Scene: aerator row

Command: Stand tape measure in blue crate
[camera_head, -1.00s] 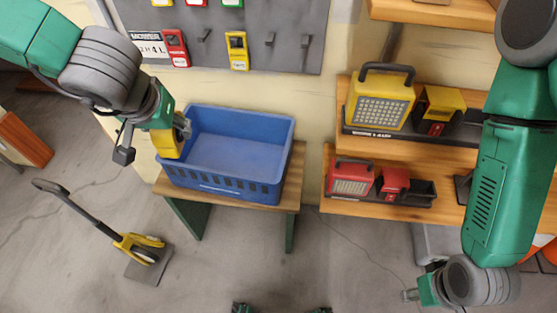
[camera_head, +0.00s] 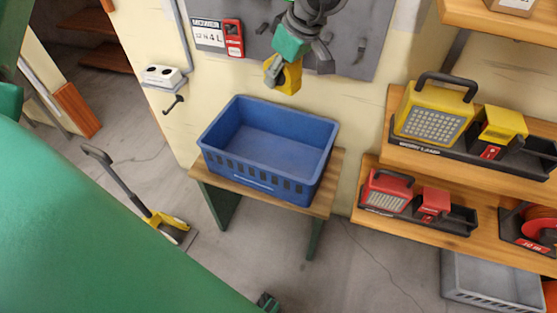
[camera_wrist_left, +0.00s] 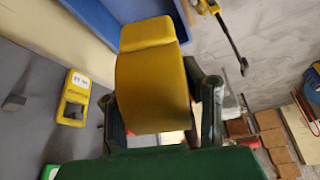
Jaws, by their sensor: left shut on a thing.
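The yellow tape measure (camera_head: 290,80) is held up in the air in front of the wall board, above the back edge of the blue crate in the head view. My left gripper (camera_head: 280,72) is shut on it. In the left wrist view the tape measure (camera_wrist_left: 152,85) sits between the two dark fingers (camera_wrist_left: 160,110). The blue crate (camera_head: 255,184) stands on a small wooden table, and its visible inside is empty. Part of the crate (camera_wrist_left: 140,10) also shows at the top of the left wrist view. My right gripper is out of view.
The wooden table (camera_head: 322,200) extends a little past the crate. On the right, shelves (camera_head: 365,212) carry a yellow work lamp (camera_head: 432,113) and a red one (camera_head: 386,190). A grey bin (camera_head: 490,285) is below. A yellow-headed floor tool (camera_head: 165,222) stands at the left.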

